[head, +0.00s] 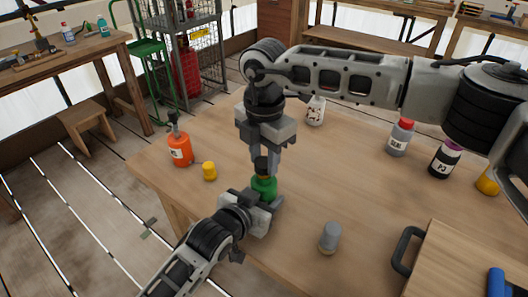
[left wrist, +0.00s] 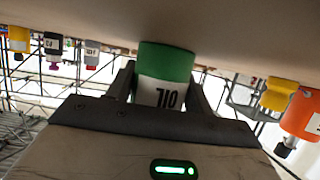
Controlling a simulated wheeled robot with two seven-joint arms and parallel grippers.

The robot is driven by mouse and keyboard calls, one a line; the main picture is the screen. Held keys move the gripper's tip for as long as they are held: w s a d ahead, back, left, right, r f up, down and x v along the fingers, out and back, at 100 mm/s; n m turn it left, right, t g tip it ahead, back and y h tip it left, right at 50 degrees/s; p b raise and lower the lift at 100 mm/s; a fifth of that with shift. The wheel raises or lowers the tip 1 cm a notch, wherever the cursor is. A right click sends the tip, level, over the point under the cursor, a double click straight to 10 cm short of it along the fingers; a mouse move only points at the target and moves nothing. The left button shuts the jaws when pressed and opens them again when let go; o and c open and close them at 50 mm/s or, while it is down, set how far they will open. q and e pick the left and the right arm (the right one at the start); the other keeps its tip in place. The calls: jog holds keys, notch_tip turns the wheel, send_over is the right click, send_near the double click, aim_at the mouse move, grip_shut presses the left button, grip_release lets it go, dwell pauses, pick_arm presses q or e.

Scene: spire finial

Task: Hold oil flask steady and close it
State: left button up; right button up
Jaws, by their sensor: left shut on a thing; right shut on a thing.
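The green oil flask (head: 264,187) stands upright near the table's front edge. In the left wrist view the flask (left wrist: 164,72) appears upside down, with a white "OIL" label. My left gripper (head: 262,203) is shut around its body from the front; its fingers also show in the left wrist view (left wrist: 163,92). My right gripper (head: 261,157) points straight down above the flask and is shut on a dark cap (head: 261,164). The cap is at the flask's top; I cannot tell whether it is seated or threaded. The flask's neck is hidden.
A grey container (head: 329,239) stands right. A white bottle (head: 316,110), red-capped bottle (head: 400,138) and purple-capped bottle (head: 445,160) stand farther back.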

aim_at(264, 192)
dwell(0.3)
jog(key=shift+f, duration=0.85)
jog(key=shift+f, duration=0.6)
jog(key=m, duration=1)
jog(key=o, duration=1)
jog(key=shift+c, duration=0.2)
jog(key=shift+s, duration=0.1)
